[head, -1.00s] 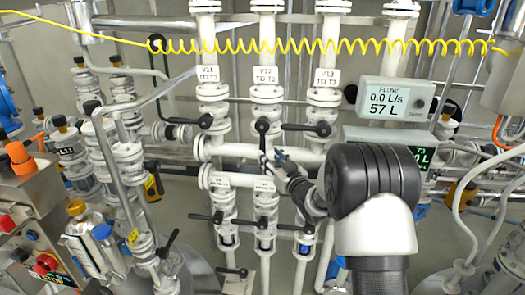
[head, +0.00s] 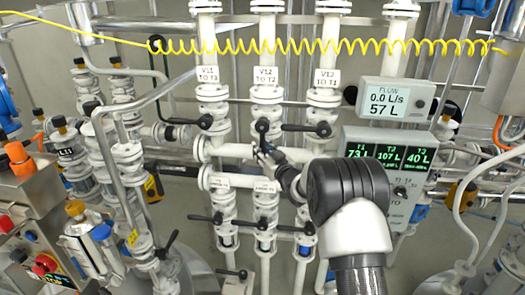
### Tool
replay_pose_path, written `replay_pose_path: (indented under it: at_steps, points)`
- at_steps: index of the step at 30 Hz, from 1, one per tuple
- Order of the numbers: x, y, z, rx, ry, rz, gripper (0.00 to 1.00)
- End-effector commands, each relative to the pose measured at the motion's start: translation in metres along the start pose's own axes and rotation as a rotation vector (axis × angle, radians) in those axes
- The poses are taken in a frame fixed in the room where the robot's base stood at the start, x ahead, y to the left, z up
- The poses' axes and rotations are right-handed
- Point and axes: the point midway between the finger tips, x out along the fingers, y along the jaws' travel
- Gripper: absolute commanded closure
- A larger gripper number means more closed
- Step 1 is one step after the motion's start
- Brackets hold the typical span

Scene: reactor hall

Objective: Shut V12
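The V12 valve label (head: 265,78) hangs on the middle white pipe in the head view. Below it is V12's black lever (head: 262,127); its hub shows and the lever appears to point down along the pipe, its lower part running into my gripper. My gripper (head: 265,152) is at the lower end of this lever, seen small and from behind. Whether its fingers touch or close on the lever cannot be made out. The neighbouring levers on the left pipe (head: 188,121) and right pipe (head: 307,128) lie level, across their pipes.
A flow display (head: 387,97) reads 0.0 L/s and 57 L. A tank display (head: 388,152) reads 73, 107 and 40 L. A yellow coiled hose (head: 330,45) crosses above. Lower levers (head: 265,227) sit below my gripper; a control box (head: 25,185) stands left.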

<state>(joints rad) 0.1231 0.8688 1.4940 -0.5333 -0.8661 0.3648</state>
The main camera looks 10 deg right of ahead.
Motion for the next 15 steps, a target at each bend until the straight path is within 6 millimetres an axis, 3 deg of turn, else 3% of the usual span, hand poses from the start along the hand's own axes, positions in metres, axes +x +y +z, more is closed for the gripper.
replay_pose_path:
  at_steps: [11,15]
  points:
    - [-0.0002,0.0001,-0.0002,0.0,0.0,0.0,0.99]
    - [-0.0002,0.0001,-0.0002,0.0,0.0,0.0,1.0]
